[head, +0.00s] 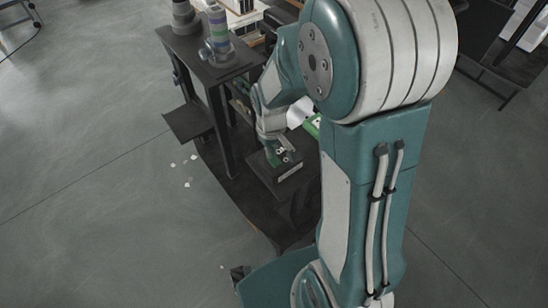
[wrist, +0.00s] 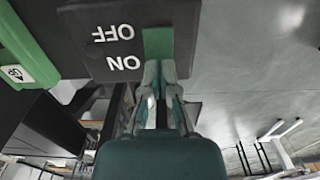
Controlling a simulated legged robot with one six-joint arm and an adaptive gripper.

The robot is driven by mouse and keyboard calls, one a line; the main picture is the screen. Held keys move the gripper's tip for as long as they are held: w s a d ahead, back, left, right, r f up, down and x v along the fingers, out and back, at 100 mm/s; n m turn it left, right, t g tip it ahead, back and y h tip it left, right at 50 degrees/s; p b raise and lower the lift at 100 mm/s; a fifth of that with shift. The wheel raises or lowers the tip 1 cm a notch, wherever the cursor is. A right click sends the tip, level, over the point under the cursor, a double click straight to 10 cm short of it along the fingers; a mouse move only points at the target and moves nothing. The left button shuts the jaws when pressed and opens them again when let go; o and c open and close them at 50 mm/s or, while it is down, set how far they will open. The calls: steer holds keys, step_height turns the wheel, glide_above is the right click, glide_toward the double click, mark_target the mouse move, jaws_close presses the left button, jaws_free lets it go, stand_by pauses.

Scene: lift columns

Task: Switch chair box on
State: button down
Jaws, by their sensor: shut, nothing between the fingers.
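The chair box (head: 296,180) is a dark box with a pale label, low at the middle of the head view. In the wrist view its dark panel (wrist: 105,68) fills the top and carries white ON and OFF lettering, upside down. A green switch piece (wrist: 158,43) sits beside the lettering; it also shows in the head view (head: 271,156). My gripper (wrist: 160,68) is shut and empty, with its fingertips at the lower end of the green piece. Contact cannot be told. My gripper (head: 284,153) is just above the box in the head view. Which setting the switch has is unclear.
A dark table (head: 205,62) with stacked grey and coloured cylinders (head: 218,38) stands behind the box. A green part with a white label (wrist: 25,70) is at the left of the wrist view. Small pale scraps (head: 187,183) lie on the open grey floor to the left.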

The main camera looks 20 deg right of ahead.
steer(key=shift+f, duration=0.2)
steer(key=shift+r, duration=3.55)
